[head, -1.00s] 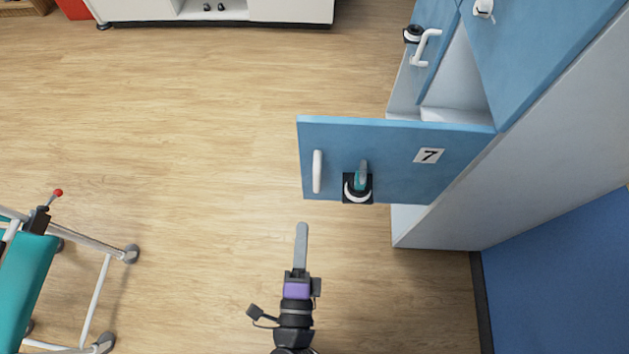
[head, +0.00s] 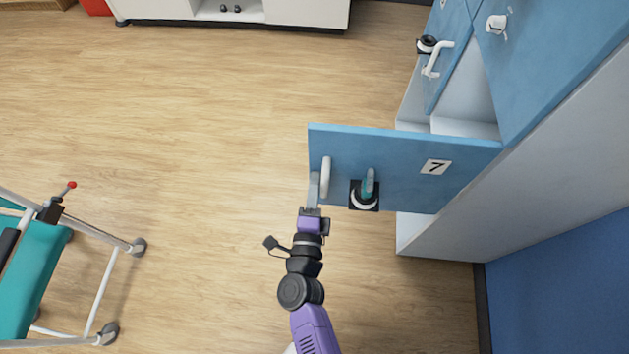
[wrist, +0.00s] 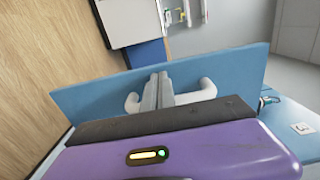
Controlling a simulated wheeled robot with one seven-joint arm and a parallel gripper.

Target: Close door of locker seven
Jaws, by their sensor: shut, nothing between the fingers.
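The blue door of locker seven (head: 405,160) stands wide open, swung out from the locker on the right, with its "7" label facing me. It carries a white handle (head: 325,177) near its free edge and a dark lock with a teal key (head: 369,185). My gripper (head: 314,178) is shut and empty, just left of the handle near the door's free edge. In the wrist view, its fingers (wrist: 158,90) overlap the white handle (wrist: 195,92) in front of the door (wrist: 230,75). I cannot tell whether they touch it.
The locker block (head: 540,150) stands at the right, with another blue door (head: 550,60) above. A teal wheeled chair or stretcher (head: 40,270) is at the lower left. A white cabinet (head: 290,12) is at the back. The wooden floor left of the door is clear.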

